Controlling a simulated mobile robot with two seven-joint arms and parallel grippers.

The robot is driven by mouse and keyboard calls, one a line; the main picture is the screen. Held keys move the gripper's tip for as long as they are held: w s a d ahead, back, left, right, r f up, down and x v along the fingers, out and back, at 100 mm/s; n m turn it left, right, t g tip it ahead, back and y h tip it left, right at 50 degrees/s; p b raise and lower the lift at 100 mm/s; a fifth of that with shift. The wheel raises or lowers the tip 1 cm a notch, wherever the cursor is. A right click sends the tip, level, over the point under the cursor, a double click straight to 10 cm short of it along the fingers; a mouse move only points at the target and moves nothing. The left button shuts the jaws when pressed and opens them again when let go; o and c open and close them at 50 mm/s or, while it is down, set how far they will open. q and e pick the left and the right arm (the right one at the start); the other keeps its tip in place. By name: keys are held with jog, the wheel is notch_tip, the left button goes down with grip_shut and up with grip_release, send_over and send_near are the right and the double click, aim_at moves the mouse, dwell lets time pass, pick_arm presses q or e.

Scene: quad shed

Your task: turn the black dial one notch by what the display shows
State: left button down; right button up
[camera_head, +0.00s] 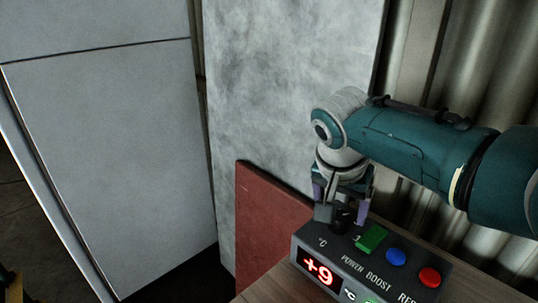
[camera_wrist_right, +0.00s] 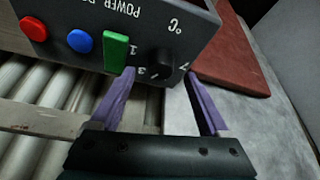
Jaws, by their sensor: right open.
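The dark control box (camera_head: 308,242) has a lit red display (camera_head: 319,272) reading "+9", beside a "°C" mark. The black dial (camera_head: 343,220) sits at the box's left end, partly hidden by my right gripper (camera_head: 340,208). In the right wrist view the dial (camera_wrist_right: 160,63) lies between the two purple fingertips of my open right gripper (camera_wrist_right: 160,78). Gaps show on both sides, so the fingers look apart from the dial. Numbers are printed around it; some are hidden. My left gripper is not in view.
Beside the dial are a green switch (camera_head: 371,239), a blue button (camera_head: 396,257) and a red button (camera_head: 430,277). The green switch (camera_wrist_right: 116,53) is close to one finger. A red board (camera_head: 268,220) and a grey slab (camera_head: 285,100) stand behind the box.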

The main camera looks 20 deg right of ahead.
jog(key=p+v, duration=0.2)
jog(key=v, duration=0.5)
jog(key=shift+a, duration=0.1)
jog(key=s+a+r+n+y+p, duration=0.25)
jog(key=s+n, duration=0.35)
jog(key=s, duration=0.6)
jog(key=s+a+r+n+y+p, duration=0.15)
jog(key=s+a+n, duration=0.35)
jog(key=s, duration=0.8)
notch_tip(320, 180, up, 39)
jog(key=d+n+p, duration=0.1)
jog(key=p, duration=3.7)
jog(key=shift+w+t, duration=0.25)
jog(key=shift+t, duration=0.15)
jog(key=shift+d, duration=0.1)
